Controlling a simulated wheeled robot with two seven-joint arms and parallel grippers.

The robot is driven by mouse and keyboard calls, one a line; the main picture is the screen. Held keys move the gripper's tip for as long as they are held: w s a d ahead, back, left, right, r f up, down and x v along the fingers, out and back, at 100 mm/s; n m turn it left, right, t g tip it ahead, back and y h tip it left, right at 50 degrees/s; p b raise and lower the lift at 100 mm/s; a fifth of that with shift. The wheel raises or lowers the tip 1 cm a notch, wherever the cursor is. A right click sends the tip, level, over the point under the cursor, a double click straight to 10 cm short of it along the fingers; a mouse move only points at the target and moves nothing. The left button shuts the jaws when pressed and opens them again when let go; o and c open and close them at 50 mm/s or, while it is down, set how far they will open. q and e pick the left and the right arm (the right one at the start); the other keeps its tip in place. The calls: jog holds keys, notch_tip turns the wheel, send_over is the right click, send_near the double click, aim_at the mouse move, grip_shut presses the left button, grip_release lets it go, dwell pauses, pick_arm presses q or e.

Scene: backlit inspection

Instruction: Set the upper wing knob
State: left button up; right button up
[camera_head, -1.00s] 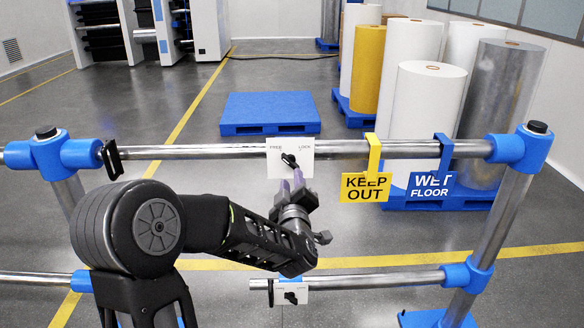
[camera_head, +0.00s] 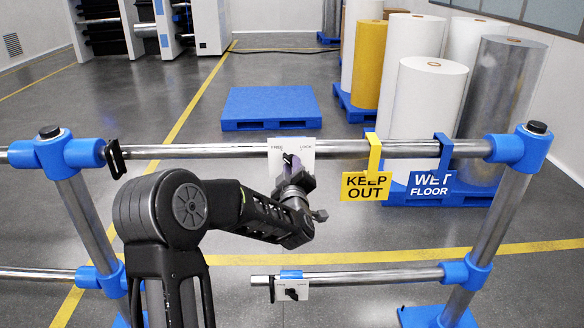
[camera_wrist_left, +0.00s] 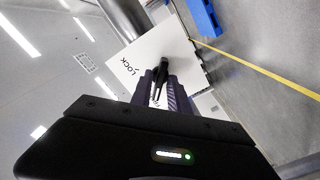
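The upper wing knob (camera_head: 287,158) is on a white plate (camera_head: 304,148) marked FREE on the left and LOCK on the right, mounted on the upper rail. My left gripper (camera_head: 291,168) is right at the knob and hides much of it in the head view. In the left wrist view, the black knob wing (camera_wrist_left: 163,70) lies between the two purple-grey fingers (camera_wrist_left: 162,92). The fingers are apart, with bits of the white plate showing between them; firm contact cannot be made out. My right gripper is not in view.
A lower knob plate (camera_head: 294,290) sits on the lower rail (camera_head: 375,277). A yellow KEEP OUT sign (camera_head: 366,187) and a blue WET FLOOR sign (camera_head: 430,184) hang on the upper rail (camera_head: 220,152) to the right. A blue pallet (camera_head: 271,107) lies beyond the rail.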

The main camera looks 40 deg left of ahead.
pick_arm(q)
grip_shut()
jog(key=shift+m, duration=0.3)
dwell(0.3)
jog(key=shift+m, duration=8.6)
